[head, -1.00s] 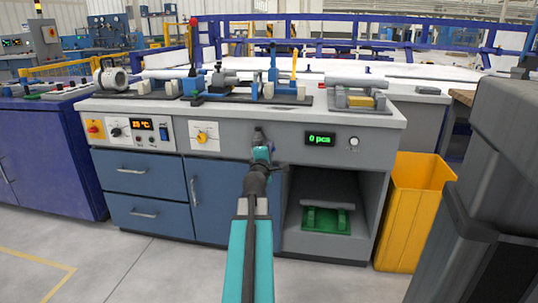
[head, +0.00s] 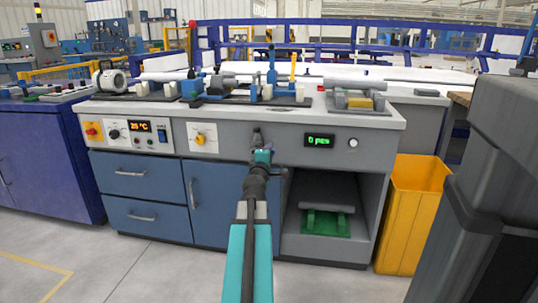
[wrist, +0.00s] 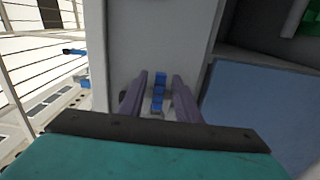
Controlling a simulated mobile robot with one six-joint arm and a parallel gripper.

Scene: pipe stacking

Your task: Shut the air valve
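A small blue part (wrist: 158,92), which looks like the valve handle, stands out from the grey cabinet front in the wrist view. My gripper (wrist: 160,80) is open, with one finger on each side of the blue part. Gaps show between the fingers and the part, and I see no grip on it. In the head view my gripper (head: 268,152) is at the cabinet front, between the yellow rotary knob and the green counter.
The yellow rotary knob (head: 200,139) is left of my gripper, and the green counter display (head: 320,140) is right. The worktop (head: 240,112) above carries clamps and pipes. An open cubby with a green holder (head: 325,222) is below right. A yellow bin (head: 415,210) stands beside the cabinet.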

